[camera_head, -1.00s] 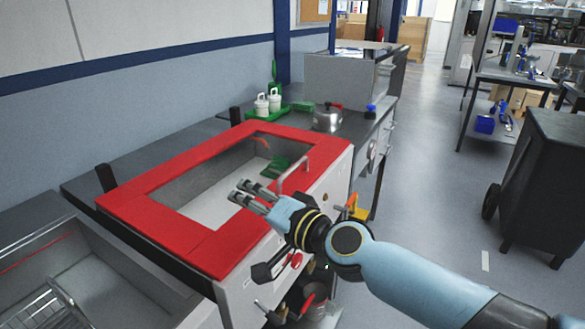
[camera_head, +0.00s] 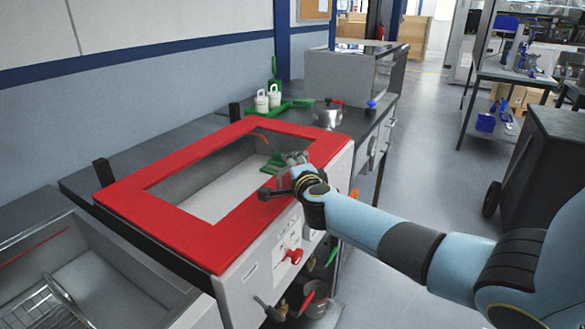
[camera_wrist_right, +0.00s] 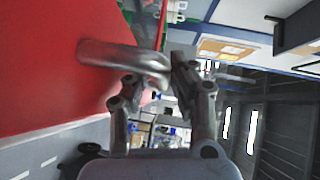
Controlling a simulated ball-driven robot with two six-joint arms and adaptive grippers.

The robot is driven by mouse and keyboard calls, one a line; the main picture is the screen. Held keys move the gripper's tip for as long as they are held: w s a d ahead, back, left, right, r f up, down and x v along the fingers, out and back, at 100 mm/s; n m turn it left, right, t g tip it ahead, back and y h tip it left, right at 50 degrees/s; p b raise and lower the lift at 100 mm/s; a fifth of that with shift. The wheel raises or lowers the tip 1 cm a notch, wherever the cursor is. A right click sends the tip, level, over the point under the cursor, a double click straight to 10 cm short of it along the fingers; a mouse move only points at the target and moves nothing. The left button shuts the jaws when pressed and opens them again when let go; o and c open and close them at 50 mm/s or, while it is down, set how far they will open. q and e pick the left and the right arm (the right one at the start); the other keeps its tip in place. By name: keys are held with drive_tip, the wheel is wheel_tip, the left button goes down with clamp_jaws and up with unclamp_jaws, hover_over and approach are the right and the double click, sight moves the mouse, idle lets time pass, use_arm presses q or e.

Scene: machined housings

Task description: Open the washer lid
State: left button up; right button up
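The washer lid (camera_head: 205,235) is a red frame around a window, lying flat on the washer (camera_head: 245,285); the basin shows through it. Its metal bar handle (camera_wrist_right: 108,54) stands out from the red surface in the right wrist view. In the head view the handle is hidden behind my right gripper. My right gripper (camera_head: 295,158) is at the lid's right edge. In the wrist view its fingers (camera_wrist_right: 152,88) are apart, with the near end of the handle between them; I cannot tell whether they touch it. My left gripper is not in view.
Behind the lid, a green tray (camera_head: 292,105) with white containers (camera_head: 268,100) and a metal kettle (camera_head: 328,113) stand on the counter. A sink with a wire basket (camera_head: 55,300) is at the front left. A dark cabinet (camera_head: 545,165) stands right, across open floor.

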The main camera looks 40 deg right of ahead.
drive_tip(key=shift+w+d, duration=0.15)
drive_tip(key=shift+w, duration=0.15)
clamp_jaws()
drive_tip(key=shift+s+f, duration=0.1)
